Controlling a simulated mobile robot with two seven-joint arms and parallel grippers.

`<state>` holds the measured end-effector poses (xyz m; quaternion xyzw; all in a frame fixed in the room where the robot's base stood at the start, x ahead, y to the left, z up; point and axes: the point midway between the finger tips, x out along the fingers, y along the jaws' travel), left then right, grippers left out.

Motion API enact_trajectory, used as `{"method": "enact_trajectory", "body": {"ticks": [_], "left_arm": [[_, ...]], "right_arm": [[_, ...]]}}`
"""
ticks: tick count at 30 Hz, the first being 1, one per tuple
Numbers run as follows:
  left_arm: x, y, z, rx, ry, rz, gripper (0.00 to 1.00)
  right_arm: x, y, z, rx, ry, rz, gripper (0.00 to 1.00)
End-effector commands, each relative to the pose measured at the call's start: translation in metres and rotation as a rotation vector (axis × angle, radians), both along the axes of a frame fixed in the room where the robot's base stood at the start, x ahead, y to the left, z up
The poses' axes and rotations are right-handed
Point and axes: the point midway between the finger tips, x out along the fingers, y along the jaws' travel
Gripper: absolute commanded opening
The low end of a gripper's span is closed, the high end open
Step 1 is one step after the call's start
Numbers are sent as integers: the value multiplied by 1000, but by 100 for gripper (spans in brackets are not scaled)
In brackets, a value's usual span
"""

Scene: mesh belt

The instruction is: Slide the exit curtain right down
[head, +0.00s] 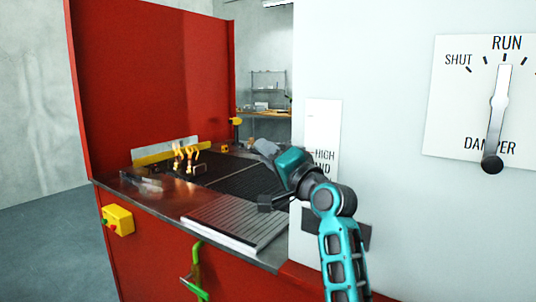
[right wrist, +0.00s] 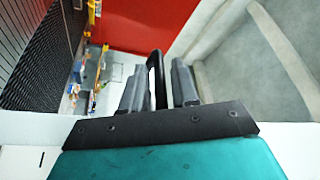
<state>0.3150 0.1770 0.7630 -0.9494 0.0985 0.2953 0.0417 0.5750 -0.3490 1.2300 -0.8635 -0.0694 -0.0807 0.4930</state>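My right gripper (head: 264,148) reaches up and left past the white wall's edge, over the dark mesh belt (head: 235,180). In the right wrist view its two grey fingers (right wrist: 158,88) stand apart, with a black upright bar (right wrist: 158,70) between them. Narrow light gaps show beside the bar, so the fingers do not look closed on it. I cannot tell whether this bar belongs to the exit curtain. The curtain itself cannot be made out clearly; my arm and the white wall hide part of the exit. A label strip (head: 322,122) reading HIGH is partly covered. My left gripper is not in view.
A damper dial (head: 498,85) with its lever at RUN is on the white wall at right. Orange-yellow pieces (head: 186,157) stand on the belt's far side. A ribbed plate (head: 235,218) lies in front, and a yellow button box (head: 118,219) and green handle (head: 197,268) sit below.

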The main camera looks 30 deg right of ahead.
Motion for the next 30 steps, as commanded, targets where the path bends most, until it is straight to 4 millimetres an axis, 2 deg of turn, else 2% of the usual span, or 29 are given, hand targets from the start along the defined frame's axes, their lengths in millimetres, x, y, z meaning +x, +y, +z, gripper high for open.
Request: {"method": "enact_trajectory", "body": {"ticks": [1, 9, 23, 26, 30], "left_arm": [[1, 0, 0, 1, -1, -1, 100], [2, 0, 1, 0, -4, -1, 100], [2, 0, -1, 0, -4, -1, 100], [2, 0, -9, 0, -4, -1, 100], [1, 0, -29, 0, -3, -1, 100]], "right_arm": [[0, 0, 0, 0, 0, 0, 24], [0, 0, 0, 1, 0, 0, 0], [0, 0, -3, 1, 1, 1, 0], [0, 0, -20, 1, 6, 1, 0], [1, 0, -61, 0, 11, 2, 0]]}}
